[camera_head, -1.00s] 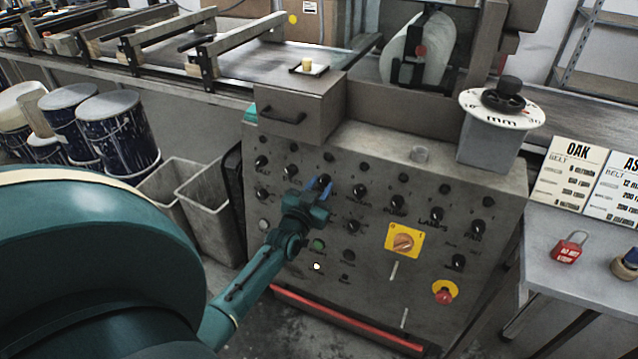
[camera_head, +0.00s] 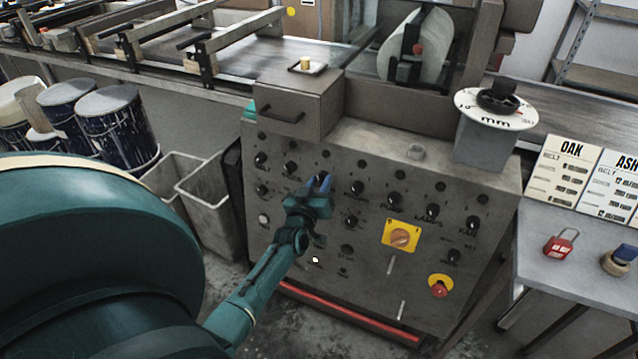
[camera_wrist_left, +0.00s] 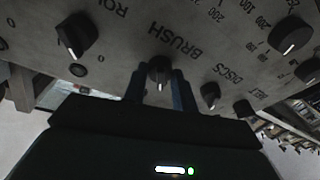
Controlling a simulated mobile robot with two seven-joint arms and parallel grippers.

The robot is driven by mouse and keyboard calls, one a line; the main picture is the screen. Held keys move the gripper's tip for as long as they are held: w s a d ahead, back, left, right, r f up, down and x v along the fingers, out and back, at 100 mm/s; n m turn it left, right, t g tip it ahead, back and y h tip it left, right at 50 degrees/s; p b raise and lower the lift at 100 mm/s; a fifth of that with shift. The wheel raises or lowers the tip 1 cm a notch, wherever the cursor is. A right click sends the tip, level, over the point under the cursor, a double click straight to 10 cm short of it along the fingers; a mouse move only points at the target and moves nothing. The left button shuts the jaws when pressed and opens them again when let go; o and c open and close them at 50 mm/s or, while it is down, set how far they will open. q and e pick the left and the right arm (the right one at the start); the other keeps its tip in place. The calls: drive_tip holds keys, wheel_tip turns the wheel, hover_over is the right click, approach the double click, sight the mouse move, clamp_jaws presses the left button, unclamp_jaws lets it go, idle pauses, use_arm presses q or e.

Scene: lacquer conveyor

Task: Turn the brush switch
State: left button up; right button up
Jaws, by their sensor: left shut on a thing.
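The control panel (camera_head: 375,270) is a grey sloped face with several black rotary knobs. The brush switch (camera_wrist_left: 159,68) is a small black knob under the printed word BRUSH in the left wrist view. My left gripper (camera_head: 321,184) is at the panel's upper row of knobs, its blue fingertips closed on this knob. In the left wrist view the two fingers (camera_wrist_left: 161,85) stand on either side of the knob. In the head view the fingers mostly hide the knob. My right gripper is in neither view.
Other knobs sit close by, including a larger one (camera_wrist_left: 76,34) and a small one (camera_wrist_left: 210,94). A yellow-plated rotary switch (camera_head: 401,237) and a red emergency button (camera_head: 439,288) are lower right. A drawer box (camera_head: 297,105) juts out above the gripper.

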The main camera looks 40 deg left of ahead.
use_arm(q)
drive_tip(key=o, duration=1)
drive_tip(key=shift+c, duration=0.2)
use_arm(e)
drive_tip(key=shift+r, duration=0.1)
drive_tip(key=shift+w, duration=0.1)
use_arm(q)
drive_tip(key=v, duration=1.3)
drive_tip(key=shift+p, duration=0.45)
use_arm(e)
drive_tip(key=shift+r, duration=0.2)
use_arm(q)
drive_tip(key=shift+d, duration=0.1)
drive_tip(key=s+d+m+g+h+p, duration=0.2)
drive_tip(key=s+d+m+g+h, duration=0.1)
drive_tip(key=d, duration=0.8)
drive_tip(key=s+d+m+g+h+p, duration=0.3)
drive_tip(key=s+d+m+h, duration=0.3)
drive_tip(key=s+d, duration=0.3)
drive_tip(key=shift+s+d+r+m, duration=0.15)
drive_tip(key=shift+s+d+m, duration=0.2)
drive_tip(key=shift+d+m, duration=0.6)
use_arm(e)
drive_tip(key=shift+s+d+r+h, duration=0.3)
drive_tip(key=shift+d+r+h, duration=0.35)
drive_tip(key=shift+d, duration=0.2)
